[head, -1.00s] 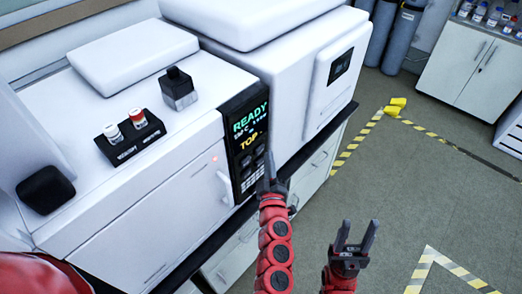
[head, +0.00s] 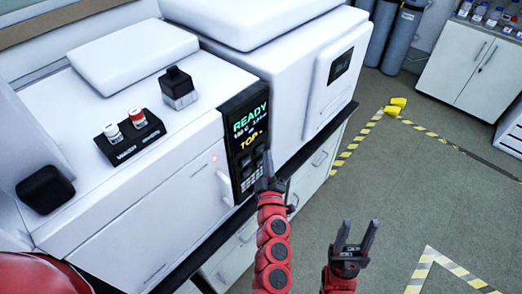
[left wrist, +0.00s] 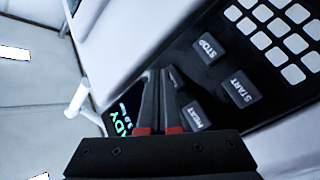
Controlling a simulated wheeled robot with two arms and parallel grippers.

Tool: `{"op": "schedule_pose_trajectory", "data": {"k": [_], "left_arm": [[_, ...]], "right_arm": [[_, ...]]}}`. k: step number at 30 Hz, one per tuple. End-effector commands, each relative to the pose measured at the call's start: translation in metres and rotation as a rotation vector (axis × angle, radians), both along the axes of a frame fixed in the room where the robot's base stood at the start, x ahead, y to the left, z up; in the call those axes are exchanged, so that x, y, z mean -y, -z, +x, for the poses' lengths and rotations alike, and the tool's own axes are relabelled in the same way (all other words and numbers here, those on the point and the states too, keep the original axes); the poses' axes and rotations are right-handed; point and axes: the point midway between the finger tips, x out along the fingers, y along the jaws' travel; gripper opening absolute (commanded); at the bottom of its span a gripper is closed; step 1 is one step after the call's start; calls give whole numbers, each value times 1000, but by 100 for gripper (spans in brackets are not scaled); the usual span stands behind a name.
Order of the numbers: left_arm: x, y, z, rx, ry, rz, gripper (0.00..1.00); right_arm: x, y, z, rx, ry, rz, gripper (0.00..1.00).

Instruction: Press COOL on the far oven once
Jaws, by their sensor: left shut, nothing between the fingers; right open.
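A white oven (head: 150,215) stands at the left with a black control panel (head: 249,140) on its front. In the left wrist view the panel has START (left wrist: 240,88) and STOP (left wrist: 209,48) buttons, a third button (left wrist: 196,115) partly covered by my fingers, and a pale keypad (left wrist: 275,30). I can read no COOL label. My left gripper (head: 269,160) is shut and empty, its tips in front of the panel's lower part; contact cannot be told. My right gripper (head: 358,232) is open and empty over the floor.
A second white unit (head: 305,100) with a small dark screen (head: 340,65) stands beyond the panel. On the oven top are a vial holder (head: 130,142) and a dark-capped block (head: 178,88). A door handle (head: 224,188) juts out near the panel.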

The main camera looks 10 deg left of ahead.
Motion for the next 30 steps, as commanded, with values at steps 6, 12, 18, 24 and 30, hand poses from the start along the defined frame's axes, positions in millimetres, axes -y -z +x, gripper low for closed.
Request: {"op": "schedule_pose_trajectory", "data": {"k": [6, 12, 18, 24, 30], "left_arm": [[-2, 0, 1, 0, 0, 0, 0], [-2, 0, 2, 0, 0, 0, 0], [-4, 0, 3, 1, -1, 0, 0], [-6, 0, 4, 1, -1, 0, 0], [-8, 0, 5, 1, -1, 0, 0]], "right_arm": [[0, 1, 0, 0, 0, 0, 50], [0, 1, 0, 0, 0, 0, 50], [0, 1, 0, 0, 0, 0, 50], [0, 2, 0, 0, 0, 0, 50], [0, 2, 0, 0, 0, 0, 50]]}}
